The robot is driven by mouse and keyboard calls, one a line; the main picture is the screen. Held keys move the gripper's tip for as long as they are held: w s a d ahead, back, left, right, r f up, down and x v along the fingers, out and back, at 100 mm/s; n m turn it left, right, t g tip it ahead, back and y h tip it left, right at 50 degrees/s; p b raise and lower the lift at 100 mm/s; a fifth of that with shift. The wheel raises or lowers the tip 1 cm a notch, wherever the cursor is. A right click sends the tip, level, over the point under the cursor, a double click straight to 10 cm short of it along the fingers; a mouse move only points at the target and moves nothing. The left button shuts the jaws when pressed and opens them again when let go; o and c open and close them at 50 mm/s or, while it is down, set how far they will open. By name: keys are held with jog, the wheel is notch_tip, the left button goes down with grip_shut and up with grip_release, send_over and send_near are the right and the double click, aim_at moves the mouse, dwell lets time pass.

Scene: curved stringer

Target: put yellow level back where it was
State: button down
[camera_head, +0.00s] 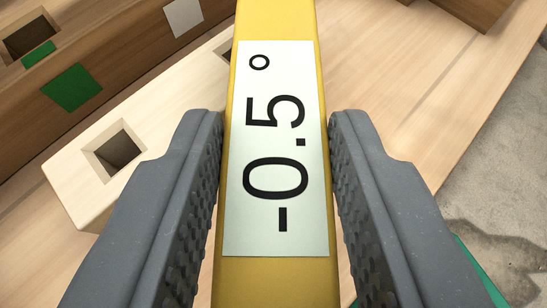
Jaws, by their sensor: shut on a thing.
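The yellow level (275,22) runs lengthwise through the middle of the view, from the bottom edge to the top edge. A white label (275,150) on its face reads "-0.5°". My gripper (277,125) is shut on the yellow level, with one grey textured finger on each side of it. The far end and the near end of the level are out of view. Whether its underside touches the wood below cannot be told.
A pale wooden piece with a square hole (78,190) lies left of my gripper. Darker wood at the upper left carries green (72,87) and white (183,17) patches. A pale board (450,90) extends right. Grey rough floor (505,185) shows at the far right.

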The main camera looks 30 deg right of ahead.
jog(key=c, duration=1.1)
grip_release()
jog(key=shift+o, duration=0.2)
jog(key=shift+r+p, duration=0.7)
jog(key=shift+p, duration=0.4)
jog(key=v, duration=1.2)
jog(key=shift+f, duration=0.2)
